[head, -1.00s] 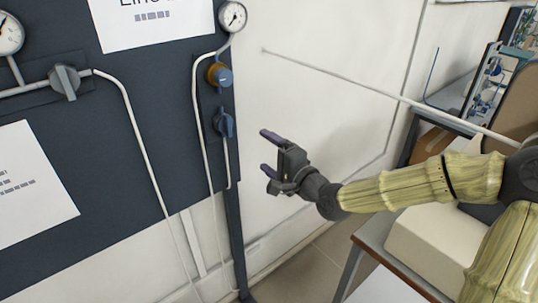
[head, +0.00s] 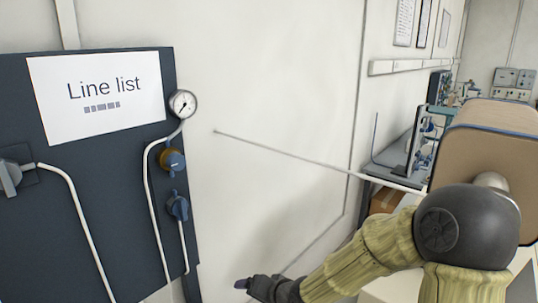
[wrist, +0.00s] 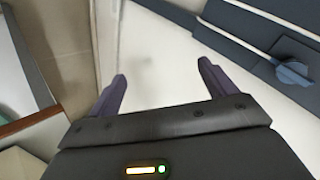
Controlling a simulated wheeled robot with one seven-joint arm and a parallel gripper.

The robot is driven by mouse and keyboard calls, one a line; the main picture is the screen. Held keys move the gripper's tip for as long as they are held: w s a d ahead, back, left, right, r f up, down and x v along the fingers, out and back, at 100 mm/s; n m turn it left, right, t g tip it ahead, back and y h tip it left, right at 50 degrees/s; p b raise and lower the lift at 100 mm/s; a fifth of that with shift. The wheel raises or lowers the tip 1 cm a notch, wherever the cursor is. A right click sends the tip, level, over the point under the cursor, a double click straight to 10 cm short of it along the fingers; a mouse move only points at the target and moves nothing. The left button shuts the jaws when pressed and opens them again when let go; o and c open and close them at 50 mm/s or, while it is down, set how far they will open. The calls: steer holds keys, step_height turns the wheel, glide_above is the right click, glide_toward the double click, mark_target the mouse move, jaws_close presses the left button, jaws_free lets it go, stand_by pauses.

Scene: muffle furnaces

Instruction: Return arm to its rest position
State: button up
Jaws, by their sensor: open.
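My gripper (wrist: 162,90) shows in the wrist view with its two dark fingers spread apart and nothing between them. In the head view my gripper (head: 242,285) is low in the picture, right of the dark valve panel and in front of the pale wall; only part of it shows at this angle. My arm, in a yellowish ribbed cover, reaches from the right edge down to it.
The dark panel (head: 60,220) carries a Line list sheet (head: 97,92), a gauge (head: 183,103) and blue valve knobs (head: 178,206). A thin rod (head: 290,158) crosses in front of the wall. Benches with equipment (head: 425,140) stand at the right.

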steer(key=s+d+r+n+g+h+p, duration=0.1)
steer(key=s+d+n+g+h, duration=0.2)
steer(key=s+d, duration=1.1)
steer(key=d+g+h, duration=0.1)
steer(key=d+h, duration=0.2)
steer(key=d, duration=0.1)
steer(key=shift+s+d+g, duration=0.3)
steer(key=shift+s+g, duration=0.1)
